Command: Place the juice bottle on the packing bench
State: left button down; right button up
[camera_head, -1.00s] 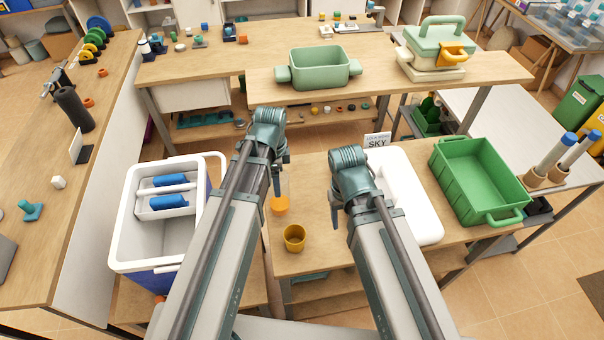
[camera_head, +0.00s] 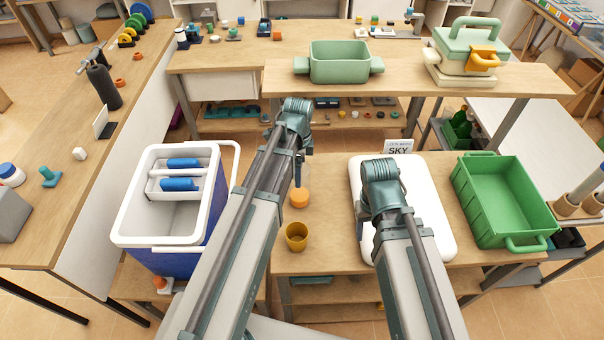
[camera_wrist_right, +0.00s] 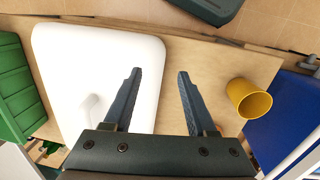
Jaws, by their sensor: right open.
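An orange, partly see-through item (camera_head: 300,198), which looks like the juice bottle, shows just below my left gripper (camera_head: 299,172) in the head view. My left arm hides part of it, and I cannot tell whether the fingers touch it. It is over the near wooden bench (camera_head: 325,240), behind a yellow cup (camera_head: 296,237). My right gripper (camera_head: 359,228) is over the left edge of a white lid-like slab (camera_head: 434,210). In the right wrist view its fingers (camera_wrist_right: 160,74) are apart and empty, with the yellow cup (camera_wrist_right: 249,98) to their right. No label names the packing bench.
A blue-and-white cooler (camera_head: 215,225) stands at the left. A green crate (camera_head: 500,200) is at the bench's right end, beside the slab. A small SKY sign (camera_head: 398,147) stands behind the slab. A far bench (camera_head: 400,75) holds a pale green tub (camera_head: 340,62) and a case (camera_head: 465,55).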

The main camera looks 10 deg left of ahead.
pick_arm(q)
jog(key=shift+a, duration=0.1)
jog(key=shift+f, duration=0.2)
grip_release()
jog(key=shift+r, duration=0.1)
jog(key=shift+r, duration=0.1)
